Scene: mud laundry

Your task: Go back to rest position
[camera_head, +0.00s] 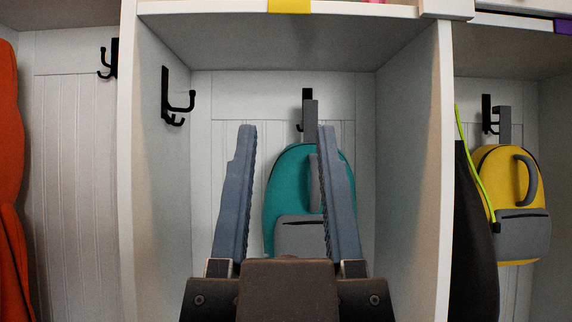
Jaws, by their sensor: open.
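My gripper (285,135) is in the lower middle of the head view, pointing up and away into the middle cubby. Its two grey-blue fingers are spread apart with nothing between them that I can see held. A teal backpack (285,190) with a grey pocket hangs from a black hook on the back wall of that cubby. The right finger covers part of the backpack. Whether the fingers touch the backpack cannot be told, but it appears behind them.
White cubby dividers stand at left (155,180) and right (428,170), with a shelf (290,10) above. A black side hook (172,98) juts from the left divider. A yellow backpack (500,180) and a dark hanging item (474,250) are at right. Red cloth (10,150) hangs at far left.

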